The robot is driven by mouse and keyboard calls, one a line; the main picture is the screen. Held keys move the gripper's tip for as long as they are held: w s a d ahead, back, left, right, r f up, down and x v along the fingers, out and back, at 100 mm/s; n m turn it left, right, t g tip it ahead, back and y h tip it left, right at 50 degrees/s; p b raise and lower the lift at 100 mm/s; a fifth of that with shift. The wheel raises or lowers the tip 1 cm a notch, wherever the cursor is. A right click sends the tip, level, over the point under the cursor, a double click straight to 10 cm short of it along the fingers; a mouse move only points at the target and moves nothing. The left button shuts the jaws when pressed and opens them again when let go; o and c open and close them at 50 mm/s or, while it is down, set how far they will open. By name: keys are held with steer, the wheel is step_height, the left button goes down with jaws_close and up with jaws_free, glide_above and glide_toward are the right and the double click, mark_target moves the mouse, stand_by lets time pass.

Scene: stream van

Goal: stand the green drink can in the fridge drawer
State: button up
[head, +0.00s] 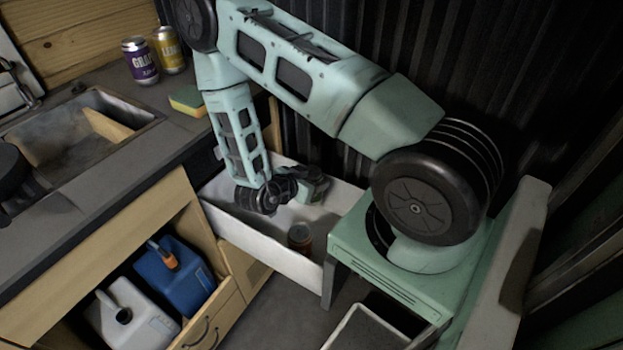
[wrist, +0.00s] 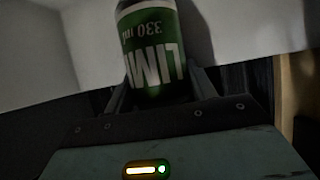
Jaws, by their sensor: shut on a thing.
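The green drink can (wrist: 150,50), with white lettering and a 330 ml mark, is between the fingers of my gripper (wrist: 160,88) in the wrist view. The gripper is shut on it. White surfaces lie behind the can. In the head view my gripper (head: 316,186) is inside the open white fridge drawer (head: 255,240), towards its back. The green can cannot be made out there, so I cannot tell whether it touches the drawer floor.
An orange-brown can (head: 300,236) stands in the drawer near its front right. A purple can (head: 139,60), a yellow can (head: 168,50) and a sponge (head: 187,100) are on the counter by the sink (head: 75,135). Blue (head: 172,278) and white jugs (head: 132,318) sit below.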

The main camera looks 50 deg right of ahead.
steer(key=shift+f, duration=0.5)
steer(key=o, duration=1.2)
steer(key=shift+r, duration=0.55)
steer(key=v, duration=1.2)
